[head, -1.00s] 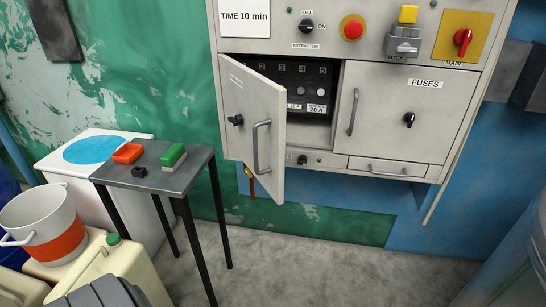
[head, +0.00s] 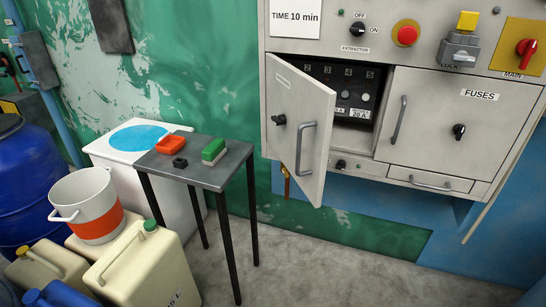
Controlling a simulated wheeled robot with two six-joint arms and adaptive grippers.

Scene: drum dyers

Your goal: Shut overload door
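The overload door (head: 300,130) is the left door of the grey wall cabinet. It is hinged on its left side and stands partly open, swung out toward me. It has a vertical bar handle (head: 307,150) near its free edge and a black knob (head: 279,119) near its hinge side. Behind it, the open compartment shows a dark panel (head: 340,88) with numbered positions and round parts; the door hides part of the inside. Neither of my grippers shows in the head view.
The fuses door (head: 450,120) to the right is shut, with a drawer (head: 430,181) below it. A small dark table (head: 205,172) with red, green and black items stands left of the open door. A bucket (head: 88,200), jerrycans (head: 150,265) and a blue drum (head: 28,170) crowd the left.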

